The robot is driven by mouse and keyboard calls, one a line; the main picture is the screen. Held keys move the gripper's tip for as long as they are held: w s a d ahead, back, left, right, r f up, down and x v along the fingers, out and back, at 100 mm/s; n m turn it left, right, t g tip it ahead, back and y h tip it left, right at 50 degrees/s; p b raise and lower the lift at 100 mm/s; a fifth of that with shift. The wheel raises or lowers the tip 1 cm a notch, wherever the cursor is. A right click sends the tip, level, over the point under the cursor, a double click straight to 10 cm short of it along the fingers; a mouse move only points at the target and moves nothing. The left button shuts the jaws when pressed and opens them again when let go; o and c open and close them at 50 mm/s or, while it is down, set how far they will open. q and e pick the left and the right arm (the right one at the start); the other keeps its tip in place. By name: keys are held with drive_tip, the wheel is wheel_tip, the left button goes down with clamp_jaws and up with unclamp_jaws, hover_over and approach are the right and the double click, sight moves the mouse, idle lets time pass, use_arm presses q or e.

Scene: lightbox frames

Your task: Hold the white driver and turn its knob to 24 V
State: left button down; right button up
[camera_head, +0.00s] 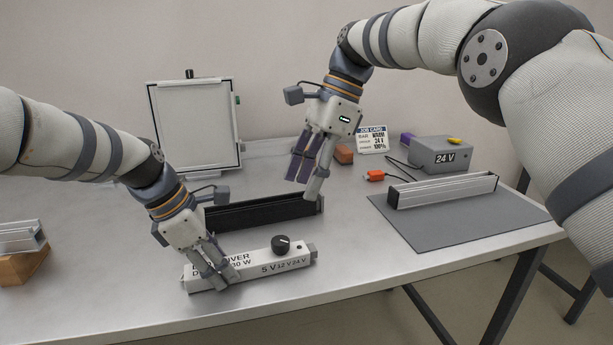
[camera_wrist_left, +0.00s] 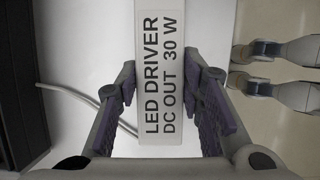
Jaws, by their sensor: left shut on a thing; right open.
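The white driver (camera_head: 256,269) lies on the table near its front edge. It bears the marks 5 V, 12 V and 24 V and has a black knob (camera_head: 281,244) on top toward its right end. I cannot tell which mark the knob points to. My left gripper (camera_head: 220,279) is shut on the driver's left part, with a finger on each side. In the left wrist view the driver (camera_wrist_left: 162,60) shows its "LED DRIVER" print between the purple-padded fingers (camera_wrist_left: 163,100). My right gripper (camera_head: 305,172) is open and empty, above the table behind the driver.
A black bar (camera_head: 262,211) lies just behind the driver. A grey mat (camera_head: 455,232) with an aluminium bar (camera_head: 442,190) is at the right, before a grey 24 V box (camera_head: 441,154). A job card (camera_head: 371,139) and a white framed panel (camera_head: 196,125) stand at the back.

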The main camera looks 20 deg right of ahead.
use_arm(q)
drive_tip(key=c, duration=1)
unclamp_jaws()
